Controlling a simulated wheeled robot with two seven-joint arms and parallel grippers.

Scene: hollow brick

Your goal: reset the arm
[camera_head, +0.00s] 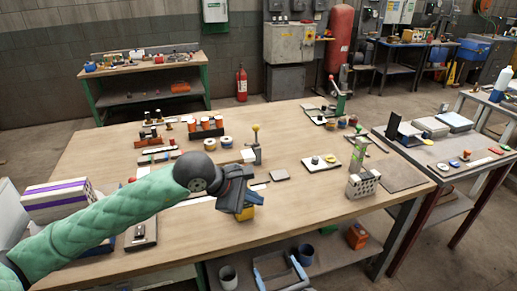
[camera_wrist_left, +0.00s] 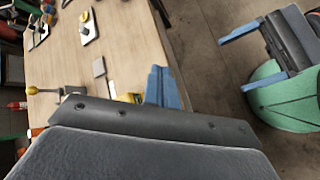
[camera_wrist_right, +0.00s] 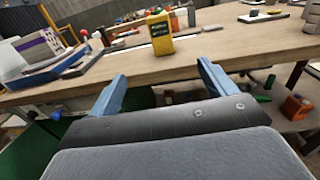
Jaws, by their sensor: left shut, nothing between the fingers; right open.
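My left gripper (camera_head: 240,204) is shut and empty above the front of the wooden table. Its closed blue fingers also show in the left wrist view (camera_wrist_left: 160,88). My right gripper (camera_head: 279,270) is open and empty, low at the table's front edge. Its spread fingers show in the right wrist view (camera_wrist_right: 161,88), and it also appears in the left wrist view (camera_wrist_left: 233,64). A grey hollow brick (camera_head: 362,186) stands on the table's right part, with a green object (camera_head: 357,160) at it. I cannot tell whether they touch.
A yellow box (camera_wrist_right: 159,35) stands near the table's front edge, partly hidden behind my left gripper in the head view. A white box with purple stripes (camera_head: 56,193) is at the table's left. A side table (camera_head: 440,150) is at right.

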